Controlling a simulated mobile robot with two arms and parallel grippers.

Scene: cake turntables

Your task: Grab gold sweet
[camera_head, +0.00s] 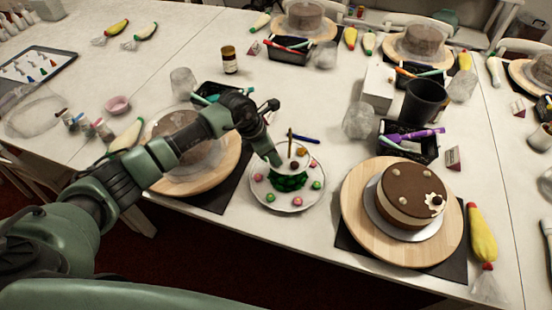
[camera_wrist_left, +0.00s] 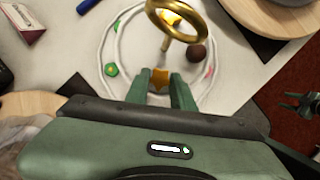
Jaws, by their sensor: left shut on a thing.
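My left gripper (camera_head: 274,158) reaches down over a white plate (camera_head: 265,200) of sweets in the head view. In the left wrist view, its two green fingers (camera_wrist_left: 162,88) are shut on an orange-gold star-shaped sweet (camera_wrist_left: 160,79). The plate (camera_wrist_left: 104,48) shows beneath, with a gold ring handle (camera_wrist_left: 152,8) on a stem at its middle. Green, pink and brown sweets lie around the plate. A small dark gripper shape, seemingly my right one (camera_wrist_left: 303,104), is at the right edge; its jaws are too small to judge.
A brown cake (camera_head: 410,200) on a wooden turntable (camera_head: 365,225) stands right of the plate. A covered cake on another turntable (camera_head: 222,170) is to the left, under my arm. Behind are a black cup (camera_head: 424,102), clear glasses and a pen tray (camera_head: 405,152).

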